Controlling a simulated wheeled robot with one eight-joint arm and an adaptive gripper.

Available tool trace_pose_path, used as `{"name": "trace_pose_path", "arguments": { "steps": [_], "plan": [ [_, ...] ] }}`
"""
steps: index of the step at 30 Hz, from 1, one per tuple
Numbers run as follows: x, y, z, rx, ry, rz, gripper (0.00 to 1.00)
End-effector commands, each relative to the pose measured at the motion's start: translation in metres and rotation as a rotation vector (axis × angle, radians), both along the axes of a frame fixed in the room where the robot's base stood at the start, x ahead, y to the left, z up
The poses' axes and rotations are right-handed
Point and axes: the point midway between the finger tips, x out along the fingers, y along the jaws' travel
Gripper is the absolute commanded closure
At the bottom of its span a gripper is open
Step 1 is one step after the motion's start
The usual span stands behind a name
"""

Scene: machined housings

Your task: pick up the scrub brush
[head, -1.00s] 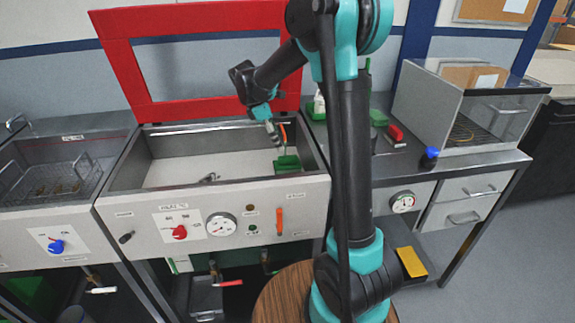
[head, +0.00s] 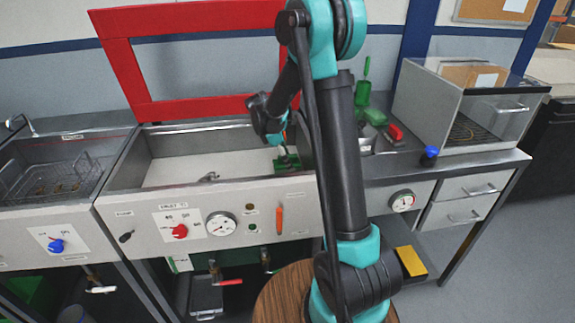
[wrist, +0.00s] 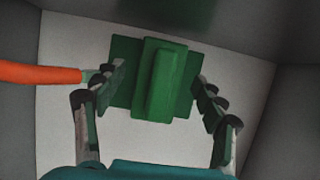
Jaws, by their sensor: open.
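The scrub brush looks to be the green block with a raised ridge-like grip (wrist: 165,80), lying on the pale floor of the open basin (head: 165,173). In the head view the green block (head: 288,162) is at the basin's right end, partly covered by my gripper. My gripper (wrist: 155,86) is open, with one finger on each side of the block in the wrist view. The fingers look apart from the raised grip; I cannot tell how far above the floor they are.
An orange hose-like piece (wrist: 40,74) reaches to the left finger. Basin walls stand close by. A raised red frame (head: 120,70) stands behind the basin. Green items (head: 372,117) and a red one (head: 396,133) are on the right counter. A wire basket (head: 60,178) sits at left.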

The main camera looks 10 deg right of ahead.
Motion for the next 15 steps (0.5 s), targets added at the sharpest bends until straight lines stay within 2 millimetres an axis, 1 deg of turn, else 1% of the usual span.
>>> {"name": "trace_pose_path", "arguments": {
  "steps": [4,5,15],
  "plan": [
    [0.0000,0.0000,0.0001,0.000,0.000,0.000,0.29],
    [0.0000,0.0001,0.0002,0.000,0.000,0.000,0.32],
    [0.0001,0.0001,0.0004,0.000,0.000,0.000,0.74]
  ]
}}
